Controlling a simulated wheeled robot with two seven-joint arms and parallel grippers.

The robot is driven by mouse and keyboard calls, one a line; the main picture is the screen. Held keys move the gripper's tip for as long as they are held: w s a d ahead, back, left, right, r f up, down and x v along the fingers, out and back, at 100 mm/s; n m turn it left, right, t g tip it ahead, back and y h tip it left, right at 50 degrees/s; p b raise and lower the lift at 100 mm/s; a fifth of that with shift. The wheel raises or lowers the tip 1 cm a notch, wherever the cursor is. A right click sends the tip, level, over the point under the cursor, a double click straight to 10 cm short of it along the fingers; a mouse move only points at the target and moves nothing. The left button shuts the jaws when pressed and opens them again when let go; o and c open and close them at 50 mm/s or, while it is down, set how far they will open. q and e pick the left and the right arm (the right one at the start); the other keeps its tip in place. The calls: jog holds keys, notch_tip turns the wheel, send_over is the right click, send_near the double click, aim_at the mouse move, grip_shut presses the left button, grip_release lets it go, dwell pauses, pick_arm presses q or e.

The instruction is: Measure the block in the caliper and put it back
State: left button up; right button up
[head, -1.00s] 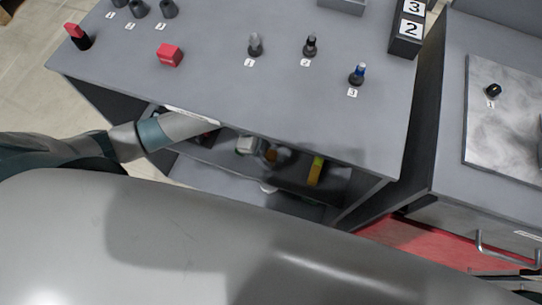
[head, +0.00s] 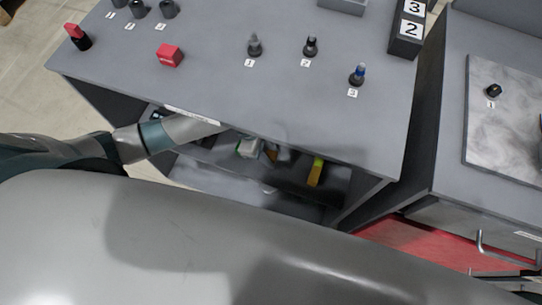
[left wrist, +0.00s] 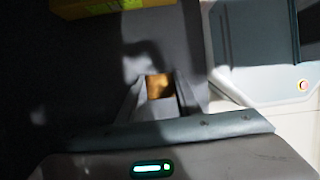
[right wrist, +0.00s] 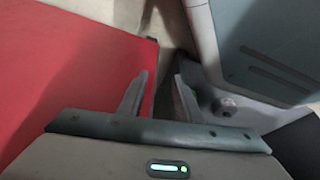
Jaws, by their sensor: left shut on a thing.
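My left gripper (head: 272,153) reaches under the front edge of the table, at the shelf below. In the left wrist view its fingers (left wrist: 160,84) are shut on a small orange-brown block (left wrist: 159,87); I cannot tell whether the block touches the shelf. I cannot make out a caliper for certain in any view. My right gripper (right wrist: 160,75) shows in the right wrist view with its fingers apart and nothing between them, beside a red surface.
A yellow-and-green thing (head: 315,171) lies on the shelf; it also shows in the left wrist view (left wrist: 105,6). The tabletop (head: 220,85) above bears a red block (head: 169,55) and several numbered pegs. A second bench (head: 450,150) stands at the right.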

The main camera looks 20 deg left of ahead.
aim_at(274, 159)
pick_arm(q)
jog(key=shift+r, duration=0.45)
jog(key=r, duration=0.2)
jog(key=shift+s+r, duration=0.3)
jog(key=shift+s, duration=0.1)
jog(key=s, duration=1.7)
jog(key=shift+a+p, duration=0.3)
pick_arm(e)
jog(key=shift+w+a+r, duration=0.1)
jog(key=shift+w+a, duration=0.05)
jog(key=shift+a, duration=0.35)
jog(key=shift+w+a+r, duration=0.1)
jog(key=shift+a, duration=0.35)
pick_arm(q)
jog(key=shift+s, duration=0.1)
pick_arm(e)
jog(key=shift+d, duration=0.1)
